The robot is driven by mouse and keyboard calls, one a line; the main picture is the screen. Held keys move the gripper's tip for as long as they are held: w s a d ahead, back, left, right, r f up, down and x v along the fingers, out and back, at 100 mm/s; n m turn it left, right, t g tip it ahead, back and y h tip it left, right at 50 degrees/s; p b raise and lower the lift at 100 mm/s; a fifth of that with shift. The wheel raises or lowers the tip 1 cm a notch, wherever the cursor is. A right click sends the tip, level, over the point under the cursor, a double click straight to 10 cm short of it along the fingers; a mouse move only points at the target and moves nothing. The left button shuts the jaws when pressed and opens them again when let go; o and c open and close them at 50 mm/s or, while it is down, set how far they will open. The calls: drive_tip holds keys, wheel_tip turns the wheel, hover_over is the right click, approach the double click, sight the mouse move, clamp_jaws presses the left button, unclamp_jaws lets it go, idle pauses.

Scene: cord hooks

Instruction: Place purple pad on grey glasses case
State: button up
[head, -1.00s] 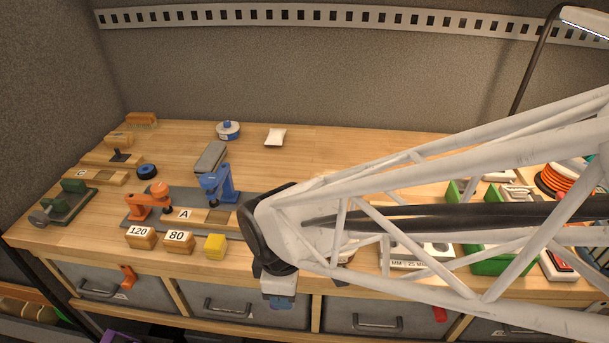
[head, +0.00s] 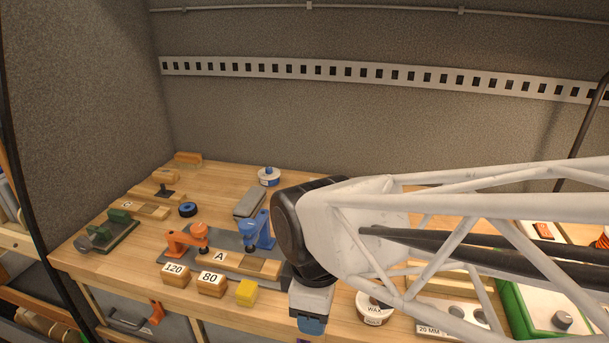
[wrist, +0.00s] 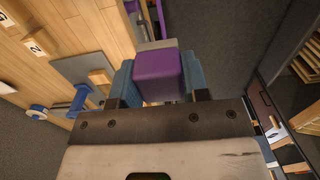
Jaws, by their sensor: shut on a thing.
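A purple pad (wrist: 158,76) is held between the blue fingers of my gripper (wrist: 158,88) in the wrist view. In the head view my gripper (head: 311,324) hangs at the bench's front edge, right of the yellow block, and only a sliver of purple shows at the bottom edge of the picture. A long grey case (head: 249,203), which looks like the grey glasses case, lies on the bench behind the blue clamp. It is farther back and to the left of my gripper. Its top looks bare.
A blue clamp (head: 257,232) and an orange clamp (head: 186,240) stand in front of the case. Blocks marked 120 (head: 175,275) and 80 (head: 211,285) and a yellow block (head: 246,292) line the front.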

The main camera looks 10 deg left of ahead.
wheel_tip(320, 180, up, 5)
drive_tip(key=shift+f, duration=0.15)
drive_tip(key=w+a+r, duration=0.2)
drive_tip(key=w+a, duration=0.5)
drive_tip(key=w, duration=0.2)
drive_tip(key=w+a+r, duration=0.3)
drive_tip(key=w+a, duration=0.3)
drive_tip(key=w, duration=0.3)
hover_over(250, 197)
wheel_tip(250, 197, down, 6)
drive_tip(key=shift+s+d+f, duration=0.1)
drive_tip(key=shift+f, duration=2.1)
drive_tip(key=shift+f, duration=0.15)
drive_tip(key=shift+f, duration=2.35)
drive_tip(key=shift+f, duration=2.55)
